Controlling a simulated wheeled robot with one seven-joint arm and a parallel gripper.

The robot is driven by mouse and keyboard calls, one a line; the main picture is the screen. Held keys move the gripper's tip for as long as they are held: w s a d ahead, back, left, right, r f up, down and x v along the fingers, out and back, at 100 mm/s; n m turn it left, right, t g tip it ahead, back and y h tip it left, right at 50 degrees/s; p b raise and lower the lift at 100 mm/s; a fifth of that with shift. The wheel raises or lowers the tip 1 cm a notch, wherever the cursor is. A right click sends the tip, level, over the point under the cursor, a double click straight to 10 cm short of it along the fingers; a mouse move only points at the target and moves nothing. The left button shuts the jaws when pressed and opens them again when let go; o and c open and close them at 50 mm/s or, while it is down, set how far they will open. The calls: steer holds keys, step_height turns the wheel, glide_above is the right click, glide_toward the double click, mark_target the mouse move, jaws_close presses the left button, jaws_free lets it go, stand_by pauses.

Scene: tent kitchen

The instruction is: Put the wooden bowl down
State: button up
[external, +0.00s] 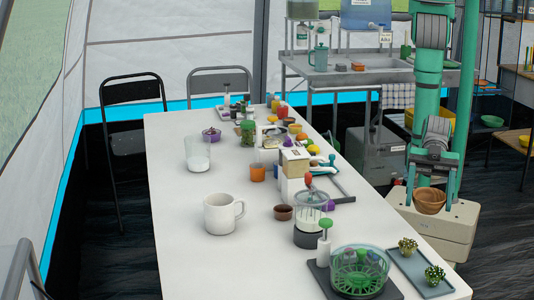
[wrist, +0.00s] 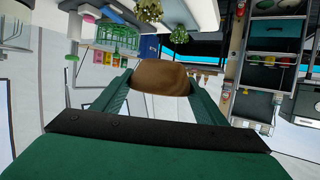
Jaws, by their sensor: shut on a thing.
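The wooden bowl (external: 429,201) is brown and round, and it hangs in my gripper (external: 431,178) at the right side of the external view. It is off the right edge of the long white table, in front of my base and near the grey tray. In the wrist view the wooden bowl (wrist: 160,77) sits between the two green fingers of my gripper (wrist: 158,84), which are shut on it. Its inside is hidden in the wrist view.
The long white table (external: 175,235) has free room at its front left, around a white mug (external: 220,214). A grey tray (external: 408,262) with two small cacti lies at the near right corner, beside a green basket (external: 358,270). Bottles and jars crowd the middle.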

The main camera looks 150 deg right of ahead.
mark_target(429, 209)
steer(key=x, duration=0.4)
steer(key=shift+a+f, duration=0.1)
steer(key=shift+f, duration=0.05)
steer(key=w+f, duration=0.2)
steer(key=w+a+f, duration=0.1)
steer(key=w+f, duration=0.1)
steer(key=f, duration=0.1)
steer(key=shift+w+a+f, duration=0.1)
steer(key=shift+w+f, duration=0.45)
steer(key=shift+f, duration=1.55)
steer(key=o, duration=1.1)
steer(key=shift+f, duration=0.15)
steer(key=shift+o, duration=0.2)
